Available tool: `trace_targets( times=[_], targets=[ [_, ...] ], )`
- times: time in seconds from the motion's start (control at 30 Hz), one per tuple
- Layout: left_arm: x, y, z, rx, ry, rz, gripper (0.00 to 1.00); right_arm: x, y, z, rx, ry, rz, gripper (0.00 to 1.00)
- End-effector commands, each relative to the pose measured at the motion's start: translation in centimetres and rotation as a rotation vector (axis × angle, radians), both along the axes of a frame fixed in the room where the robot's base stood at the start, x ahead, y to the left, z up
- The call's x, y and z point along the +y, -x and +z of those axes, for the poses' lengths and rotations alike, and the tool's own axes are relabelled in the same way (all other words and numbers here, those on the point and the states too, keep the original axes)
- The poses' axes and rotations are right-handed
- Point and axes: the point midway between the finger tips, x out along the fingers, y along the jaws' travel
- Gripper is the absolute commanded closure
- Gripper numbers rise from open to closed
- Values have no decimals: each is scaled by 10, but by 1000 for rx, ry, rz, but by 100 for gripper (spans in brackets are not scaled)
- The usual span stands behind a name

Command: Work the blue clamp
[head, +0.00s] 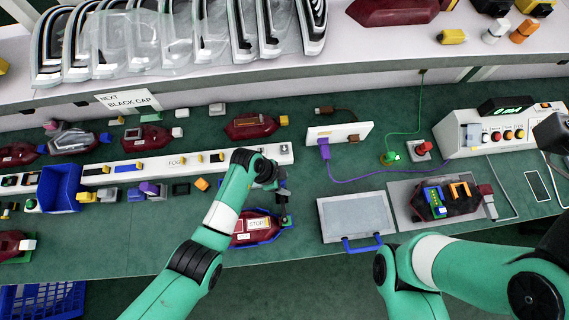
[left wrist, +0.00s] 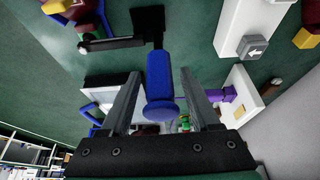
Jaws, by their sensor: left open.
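The blue clamp shows in the left wrist view as a thick blue handle (left wrist: 160,85) with a round end, joined to a black bracket above it. My left gripper (left wrist: 160,75) is open, with one finger on each side of the handle. I cannot tell whether either finger touches it. In the head view my left gripper (head: 281,186) is small and partly hidden by its own wrist, just above a dark red tail lamp (head: 246,238) in a blue holder, with a STOP label. The clamp's handle is mostly hidden there. My right gripper is out of view.
A grey panel with a blue handle (head: 357,217) lies right of the lamp. A white rail (head: 130,172) with small parts runs behind my left wrist. A white block with a purple plug (head: 338,133) stands further back. A control box (head: 500,130) stands at the right.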

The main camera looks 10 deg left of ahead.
Motion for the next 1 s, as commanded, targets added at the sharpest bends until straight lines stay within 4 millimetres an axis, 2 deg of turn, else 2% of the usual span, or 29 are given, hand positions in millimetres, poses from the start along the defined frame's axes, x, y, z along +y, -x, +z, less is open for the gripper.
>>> trace_targets(
  times=[0.23, 0.27, 0.6, 1.0],
  targets=[
    [-1, -1, 0, -1, 1, 0, 38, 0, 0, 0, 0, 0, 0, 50],
    [-1, -1, 0, -1, 1, 0, 41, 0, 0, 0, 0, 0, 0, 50],
    [-1, 0, 0, -1, 1, 0, 100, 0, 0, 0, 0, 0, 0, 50],
    [-1, 0, 0, 0, 1, 0, 100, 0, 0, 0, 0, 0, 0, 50]
  ],
)
